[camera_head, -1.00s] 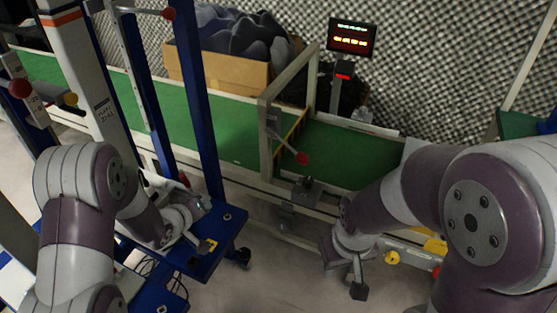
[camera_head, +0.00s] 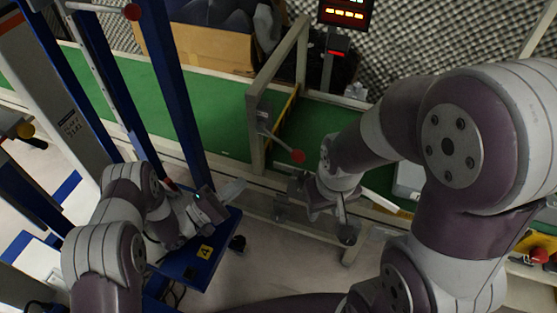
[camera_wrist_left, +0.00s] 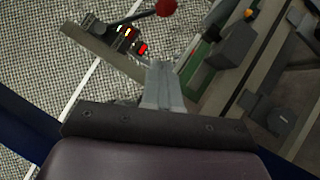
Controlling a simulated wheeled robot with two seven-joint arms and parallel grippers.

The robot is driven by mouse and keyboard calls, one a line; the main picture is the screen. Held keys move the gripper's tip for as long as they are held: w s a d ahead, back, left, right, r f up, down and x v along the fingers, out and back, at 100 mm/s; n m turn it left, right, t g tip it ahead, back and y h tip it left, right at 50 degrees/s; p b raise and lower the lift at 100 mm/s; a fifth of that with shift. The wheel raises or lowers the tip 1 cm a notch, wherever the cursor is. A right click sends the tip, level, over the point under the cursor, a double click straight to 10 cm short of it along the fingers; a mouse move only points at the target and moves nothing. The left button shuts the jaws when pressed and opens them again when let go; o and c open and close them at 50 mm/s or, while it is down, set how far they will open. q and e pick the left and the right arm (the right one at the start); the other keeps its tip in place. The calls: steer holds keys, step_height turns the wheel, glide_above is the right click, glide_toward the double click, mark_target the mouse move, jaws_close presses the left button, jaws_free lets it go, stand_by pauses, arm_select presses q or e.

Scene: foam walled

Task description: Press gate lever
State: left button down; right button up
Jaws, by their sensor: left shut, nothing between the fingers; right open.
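The gate lever (camera_head: 275,140) is a thin bar ending in a red ball (camera_head: 297,157), on the near post of the pale gate frame (camera_head: 256,125) over the green conveyor. In the left wrist view the red ball (camera_wrist_left: 166,7) shows at the top edge, beyond my fingers. My left gripper (camera_head: 236,187) is shut and empty, left of and below the ball, apart from it. Its closed fingers (camera_wrist_left: 162,85) also show in the left wrist view. My right gripper (camera_head: 333,222) is open, below and right of the ball; its fingertips are partly hard to make out.
A blue-framed cart (camera_head: 205,250) stands around my left arm, with upright blue posts close by. The green conveyor (camera_head: 220,125) runs behind. A lit display (camera_head: 345,14) and a cardboard box (camera_head: 215,50) stand beyond it. Grey floor (camera_head: 270,270) is open in front.

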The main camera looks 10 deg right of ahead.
mark_target(282, 143)
arm_select(q)
steer(key=s+r+b+x, duration=0.1)
steer(key=s+b+x, duration=0.1)
steer(key=x, duration=1)
steer(key=shift+s+d, duration=0.2)
steer(key=shift+d, duration=0.35)
arm_select(e)
steer(key=shift+f, duration=1.1)
arm_select(q)
steer(key=shift+d, duration=0.1)
